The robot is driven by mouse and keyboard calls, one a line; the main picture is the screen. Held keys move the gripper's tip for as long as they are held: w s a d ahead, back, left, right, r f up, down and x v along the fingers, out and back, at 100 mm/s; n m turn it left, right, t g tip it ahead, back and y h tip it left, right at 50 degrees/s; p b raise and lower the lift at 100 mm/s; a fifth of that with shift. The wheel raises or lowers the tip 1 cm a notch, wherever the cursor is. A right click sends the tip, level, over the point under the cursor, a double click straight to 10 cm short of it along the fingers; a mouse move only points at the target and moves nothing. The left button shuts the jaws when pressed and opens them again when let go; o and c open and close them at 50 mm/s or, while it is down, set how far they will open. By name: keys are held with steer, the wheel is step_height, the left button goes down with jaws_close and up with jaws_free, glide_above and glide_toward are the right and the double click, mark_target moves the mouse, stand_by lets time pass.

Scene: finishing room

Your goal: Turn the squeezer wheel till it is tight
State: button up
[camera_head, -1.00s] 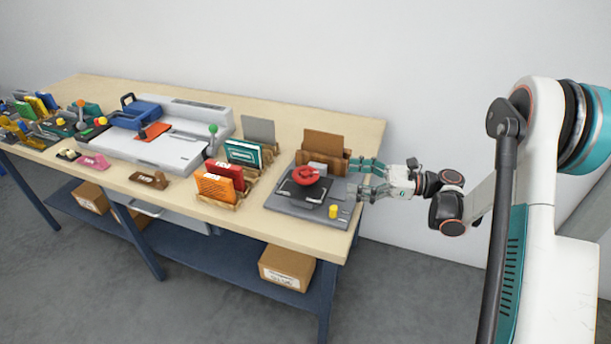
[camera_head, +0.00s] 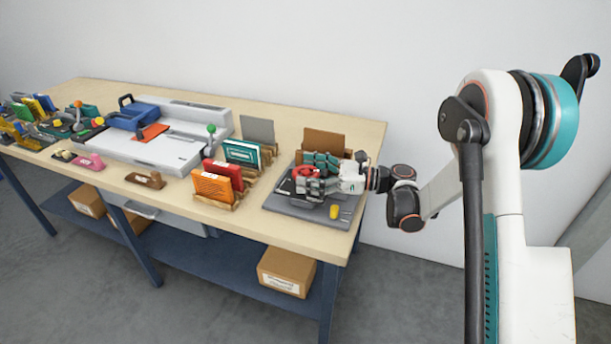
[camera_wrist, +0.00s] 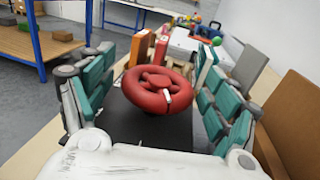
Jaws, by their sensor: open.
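The red squeezer wheel (camera_wrist: 158,88) sits on a dark grey squeezer (camera_head: 284,206) at the right end of the bench. It has a thick round rim and a small white mark near its front edge. My gripper (camera_wrist: 152,92) is open, with one teal-padded finger on each side of the wheel. Gaps show between the fingers and the rim in the wrist view. In the head view my fingers cover much of the wheel (camera_head: 305,171). Whether the wheel is tight cannot be told.
A brown board in a holder (camera_head: 323,143) stands close behind the squeezer. A yellow knob (camera_head: 334,212) is at its front right. Orange and red booklets (camera_head: 214,186) stand to the left. The bench's right edge is close.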

steer(key=shift+a, duration=0.3)
steer(key=c, duration=1.1)
steer(key=shift+t, duration=0.3)
steer(key=m+t+h, duration=0.1)
steer(key=m+t, duration=0.1)
steer(key=t, duration=0.1)
steer(key=shift+m, duration=0.3)
steer(key=shift+m+t+h, duration=0.6)
steer(key=shift+m+t, duration=0.2)
steer(key=shift+t, duration=0.5)
